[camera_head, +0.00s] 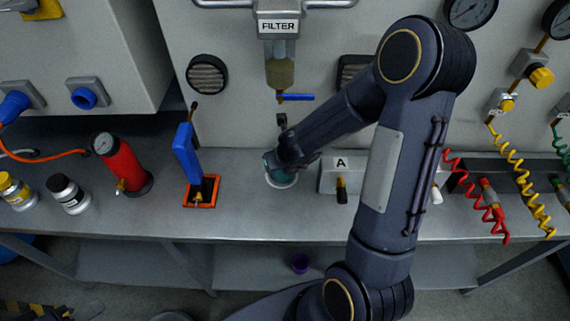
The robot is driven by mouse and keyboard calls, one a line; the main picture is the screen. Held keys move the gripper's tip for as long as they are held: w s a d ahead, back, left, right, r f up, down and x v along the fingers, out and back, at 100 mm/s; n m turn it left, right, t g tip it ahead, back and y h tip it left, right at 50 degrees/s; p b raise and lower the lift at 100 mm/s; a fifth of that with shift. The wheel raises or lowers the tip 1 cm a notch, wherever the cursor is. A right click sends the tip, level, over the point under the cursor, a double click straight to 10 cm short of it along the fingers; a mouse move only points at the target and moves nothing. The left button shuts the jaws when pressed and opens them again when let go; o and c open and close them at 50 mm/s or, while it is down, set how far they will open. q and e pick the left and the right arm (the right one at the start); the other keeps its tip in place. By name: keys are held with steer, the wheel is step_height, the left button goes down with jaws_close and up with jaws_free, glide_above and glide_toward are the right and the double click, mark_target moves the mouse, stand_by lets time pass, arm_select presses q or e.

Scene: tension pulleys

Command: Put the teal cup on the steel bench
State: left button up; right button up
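The teal cup (270,168) is at the middle of the steel bench (250,220), mostly covered by my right gripper (282,162). Its pale round rim shows at the lower side. My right arm comes in from the lower right, bends high up and reaches down-left to the cup. My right gripper is at the cup, but its fingers are too dark and hidden to tell whether they are closed on it. I cannot tell whether the cup touches the bench top. My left gripper is not in view.
A blue-handled tool on an orange-edged base (201,191), a red cylinder with a gauge (120,165) and two small jars stand left. A block marked A (338,178) is close right of the cup. The filter (280,70) hangs above.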

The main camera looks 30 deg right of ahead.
steer(key=shift+d+f, duration=0.1)
steer(key=shift+f, duration=0.05)
steer(key=shift+a, duration=0.3)
steer(key=o, duration=1)
steer(key=shift+d, duration=0.1)
